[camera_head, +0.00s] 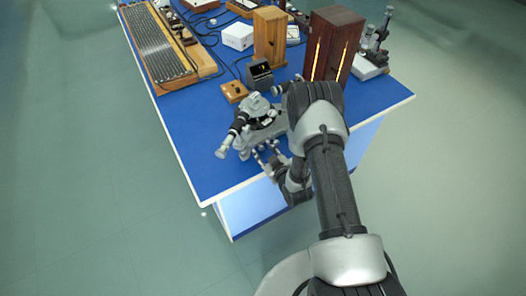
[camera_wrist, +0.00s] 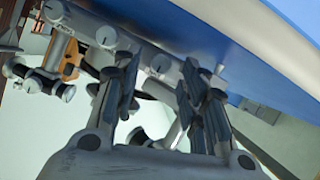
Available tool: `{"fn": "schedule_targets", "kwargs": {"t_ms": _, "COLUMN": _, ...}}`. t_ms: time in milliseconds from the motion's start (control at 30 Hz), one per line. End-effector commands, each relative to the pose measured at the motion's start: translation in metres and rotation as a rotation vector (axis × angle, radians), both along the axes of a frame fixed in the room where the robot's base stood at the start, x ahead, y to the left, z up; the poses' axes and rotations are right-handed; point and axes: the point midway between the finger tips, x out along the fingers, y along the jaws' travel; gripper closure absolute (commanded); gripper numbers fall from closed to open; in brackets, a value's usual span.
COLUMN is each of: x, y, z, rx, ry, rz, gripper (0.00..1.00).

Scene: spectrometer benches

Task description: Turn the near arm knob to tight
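The grey spectrometer (camera_head: 262,110) stands near the blue bench's front edge, its telescope tube (camera_head: 223,150) pointing toward the lower left. My gripper (camera_head: 268,153) is at the front of its base, low by the bench edge. In the wrist view my gripper (camera_wrist: 160,88) is open, with two dark padded fingers apart. A round silver knob (camera_wrist: 160,64) with a dark line shows between the fingertips, apparently beyond them. Another silver knob (camera_wrist: 107,37) with a line is left of it. I cannot tell which is the near arm knob. My arm hides part of the spectrometer's right side.
A small wooden block (camera_head: 234,91) and a black box (camera_head: 260,74) stand behind the spectrometer. Wooden cabinets (camera_head: 270,35) and a microscope (camera_head: 375,50) are farther back. A long ribbed rack (camera_head: 158,45) lies at left. The bench's front left is clear.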

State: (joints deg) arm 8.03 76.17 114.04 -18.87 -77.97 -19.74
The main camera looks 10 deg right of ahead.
Motion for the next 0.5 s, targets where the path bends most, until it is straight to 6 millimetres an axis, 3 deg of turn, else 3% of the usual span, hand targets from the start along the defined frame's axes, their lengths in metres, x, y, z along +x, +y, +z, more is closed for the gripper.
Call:
{"fn": "schedule_targets", "kwargs": {"t_ms": 200, "x": 0.016, "y": 0.003, "z": -0.007, "rx": 0.0, "ry": 0.0, "rz": 0.0, "gripper": 0.61}}
{"fn": "schedule_targets", "kwargs": {"t_ms": 500, "x": 0.018, "y": 0.004, "z": -0.008, "rx": 0.0, "ry": 0.001, "rz": 0.0, "gripper": 0.61}}
